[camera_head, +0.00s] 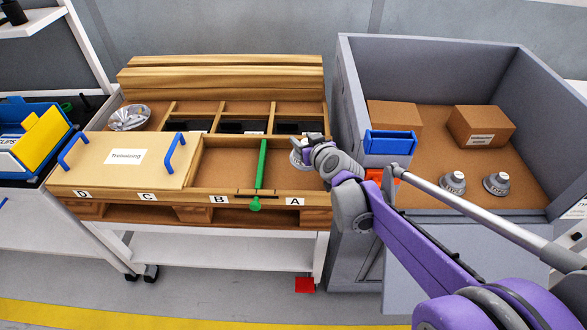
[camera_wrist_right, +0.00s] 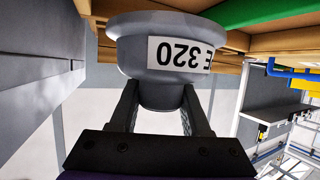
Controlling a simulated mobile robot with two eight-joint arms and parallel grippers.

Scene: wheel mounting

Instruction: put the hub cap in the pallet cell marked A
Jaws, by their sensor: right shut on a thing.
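The grey hub cap (camera_wrist_right: 170,50) is in my right gripper (camera_wrist_right: 160,108), whose two fingers close on its narrow stem. Its white label, ending in "E 320", reads upside down in the right wrist view. In the head view the held hub cap (camera_head: 299,157) shows beside my right gripper (camera_head: 309,149), partly hidden by it, over the back of the cell marked A (camera_head: 285,178). I cannot tell whether it touches the pallet. The A label (camera_head: 295,201) is on the pallet's front right edge. My left gripper is not in view.
A green bar (camera_head: 261,165) lies along the left of cell A. A "Trimming" lid (camera_head: 125,159) with blue handles covers cells C and D. A silver part (camera_head: 128,117) sits behind it. The grey bin (camera_head: 345,100) holds boxes and two grey caps (camera_head: 453,182).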

